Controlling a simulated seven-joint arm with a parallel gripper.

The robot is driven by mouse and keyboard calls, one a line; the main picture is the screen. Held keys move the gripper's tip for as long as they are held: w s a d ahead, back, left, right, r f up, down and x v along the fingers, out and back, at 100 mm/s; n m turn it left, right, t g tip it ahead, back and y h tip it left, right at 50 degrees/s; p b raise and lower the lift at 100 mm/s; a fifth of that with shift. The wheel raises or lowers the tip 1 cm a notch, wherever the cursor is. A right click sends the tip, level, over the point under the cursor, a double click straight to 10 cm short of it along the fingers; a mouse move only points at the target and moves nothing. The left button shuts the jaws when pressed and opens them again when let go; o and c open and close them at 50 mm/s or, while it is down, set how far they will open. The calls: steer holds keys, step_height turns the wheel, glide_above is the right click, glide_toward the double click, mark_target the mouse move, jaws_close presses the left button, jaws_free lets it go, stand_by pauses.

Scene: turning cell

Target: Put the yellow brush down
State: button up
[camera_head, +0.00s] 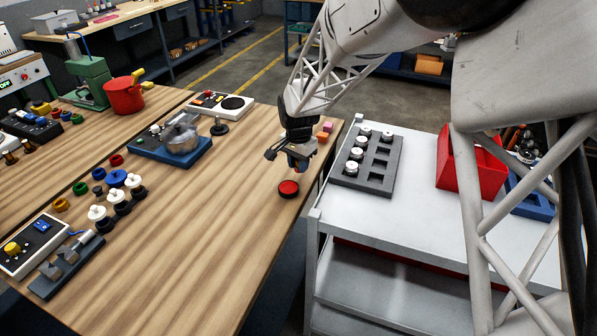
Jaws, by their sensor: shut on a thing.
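My gripper (297,161) is low over the right part of the wooden bench, just above and behind a round red disc with a dark rim (288,188). It is shut on a small, dark bluish thing, mostly hidden by the fingers; I cannot tell what it is. No yellow shows between the fingers. A yellow piece (143,76) shows at the right rim of a red pot (123,97) at the back left; I cannot tell whether it is the yellow brush.
Orange and pink blocks (325,132) lie just behind my gripper. A metal part on a blue plate (168,150) and a white panel (222,105) stand to its left. A white cart (420,218) at the right bears a grey tray (384,178) and red bin (470,160). The bench's front middle is clear.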

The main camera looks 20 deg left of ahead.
steer(key=shift+f, duration=1.65)
steer(key=shift+f, duration=0.1)
steer(key=o, duration=0.9)
step_height(320, 180, up, 12)
steer(key=shift+r, duration=0.1)
steer(key=shift+d, duration=0.1)
